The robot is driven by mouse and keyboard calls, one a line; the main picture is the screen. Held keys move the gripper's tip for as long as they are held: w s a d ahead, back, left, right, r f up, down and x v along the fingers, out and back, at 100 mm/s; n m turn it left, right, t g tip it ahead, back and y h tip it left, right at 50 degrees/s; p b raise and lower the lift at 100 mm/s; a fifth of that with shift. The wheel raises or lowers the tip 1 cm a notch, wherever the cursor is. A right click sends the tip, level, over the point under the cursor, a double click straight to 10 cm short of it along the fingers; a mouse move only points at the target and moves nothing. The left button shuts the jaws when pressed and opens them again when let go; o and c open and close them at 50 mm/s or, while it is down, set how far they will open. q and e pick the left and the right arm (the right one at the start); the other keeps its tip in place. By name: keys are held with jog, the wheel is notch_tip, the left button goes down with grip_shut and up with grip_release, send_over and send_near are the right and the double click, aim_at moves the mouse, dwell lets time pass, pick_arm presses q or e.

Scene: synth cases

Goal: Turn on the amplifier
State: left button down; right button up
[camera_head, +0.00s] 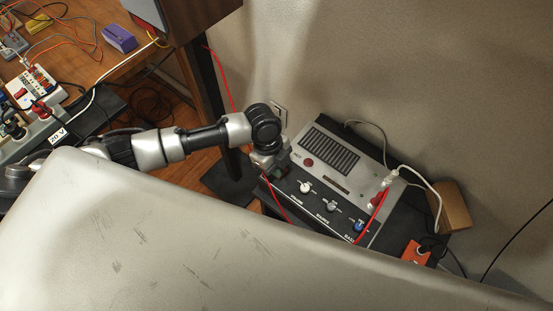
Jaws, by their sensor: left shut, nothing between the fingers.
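The amplifier (318,183) is a grey box with a dark vent grille, right of the picture's middle by the wall. Its front strip carries a white knob (305,188), a grey knob (331,206) and a blue knob (359,226). My left gripper (279,174) is shut and empty, pointing down at the amplifier's left corner, left of the red button and the white knob. Its fingertips are hard to make out, and I cannot tell whether they touch the amplifier. My right gripper is not in view.
Red and white cables run to plugs (389,180) on the amplifier's right side. A brown block (454,207) and an orange box (415,253) lie right of it. A dark table leg (207,85) stands left of it. A wooden table (75,62) with electrical parts is upper left.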

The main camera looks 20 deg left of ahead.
pick_arm(q)
jog(key=shift+f, duration=0.1)
jog(key=shift+s+f, duration=0.1)
jog(key=shift+f, duration=0.25)
dwell(0.3)
jog(key=shift+w+d+r, duration=0.15)
jog(key=shift+w, duration=0.25)
jog(key=shift+w+d+r, duration=0.1)
jog(key=shift+w, duration=0.25)
jog(key=shift+r, duration=0.1)
